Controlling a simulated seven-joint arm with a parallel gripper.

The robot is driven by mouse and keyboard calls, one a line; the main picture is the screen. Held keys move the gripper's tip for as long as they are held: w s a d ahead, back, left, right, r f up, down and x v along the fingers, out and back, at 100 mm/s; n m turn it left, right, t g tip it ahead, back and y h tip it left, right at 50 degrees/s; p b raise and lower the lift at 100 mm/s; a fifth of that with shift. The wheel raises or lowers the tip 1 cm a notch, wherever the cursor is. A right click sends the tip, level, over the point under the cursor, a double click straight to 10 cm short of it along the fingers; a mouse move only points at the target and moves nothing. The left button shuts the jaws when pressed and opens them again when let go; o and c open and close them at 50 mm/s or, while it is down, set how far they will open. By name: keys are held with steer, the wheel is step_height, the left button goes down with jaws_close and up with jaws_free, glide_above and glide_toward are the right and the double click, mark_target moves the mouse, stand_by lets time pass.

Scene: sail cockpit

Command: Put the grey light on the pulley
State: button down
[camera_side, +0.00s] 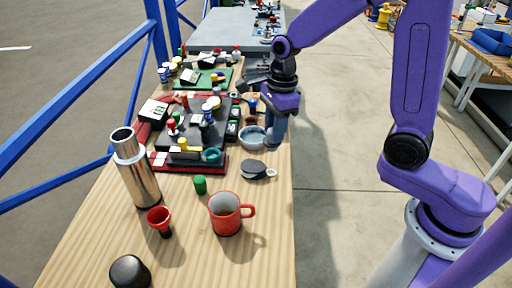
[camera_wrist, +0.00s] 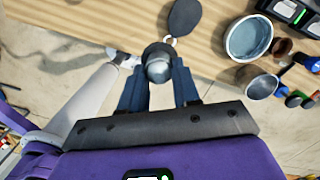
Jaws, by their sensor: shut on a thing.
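My gripper (camera_wrist: 157,68) is shut on the grey light (camera_wrist: 158,72), a small rounded grey piece with a darker top, held between the two dark fingers. In the side view my gripper (camera_side: 276,138) is near the table's right edge, and the light in it is hard to make out. What looks like the pulley (camera_side: 253,169) is a flat dark grey body with a light ring at one end. It lies on the wooden table, nearer the camera than my gripper. In the wrist view the pulley (camera_wrist: 185,17) is beyond the fingertips, apart from the light.
A blue-grey bowl (camera_side: 250,138) stands close beside my gripper. A red mug (camera_side: 226,216), green cap (camera_side: 200,184), steel flask (camera_side: 138,172), red funnel-like cup (camera_side: 159,220) and black rounded object (camera_side: 130,272) stand nearer the camera. Cluttered boards (camera_side: 190,135) fill the left.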

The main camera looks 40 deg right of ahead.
steer(key=w+f, duration=0.2)
steer(key=f, duration=0.1)
steer(key=w+a+f, duration=0.1)
steer(key=w+f, duration=0.2)
steer(key=shift+w+a, duration=0.1)
steer(key=shift+a, duration=0.05)
steer(key=shift+f, duration=1.6)
steer(key=shift+f, duration=0.15)
steer(key=c, duration=0.8)
jaws_free()
